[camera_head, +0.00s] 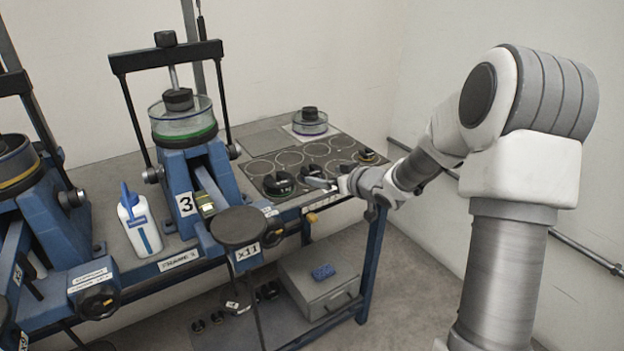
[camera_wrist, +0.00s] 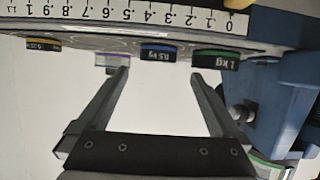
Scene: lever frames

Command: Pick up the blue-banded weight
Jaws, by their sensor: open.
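The blue-banded weight (camera_wrist: 159,53), a dark disc marked 0.5 kg, shows upside down in the wrist view, between a green-banded 1 kg weight (camera_wrist: 215,59) and a yellow-banded weight (camera_wrist: 43,44). In the head view a dark weight (camera_head: 313,170), which seems to be the blue-banded one, sits on the dark mat just beyond my gripper. My gripper (camera_wrist: 160,76) is open and empty. In the wrist view its two fingertips lie either side of the blue-banded weight, with a gap in depth I cannot judge. In the head view my gripper (camera_head: 326,185) is low at the mat's front edge.
The green-banded weight (camera_head: 279,184) is close left of my gripper; the yellow-banded one (camera_head: 367,156) is right. A clear-walled dish (camera_head: 310,122) stands behind. Blue lever frame 3 (camera_head: 190,185) and a white bottle (camera_head: 139,224) are left. A ruler (camera_wrist: 120,14) lines the bench edge.

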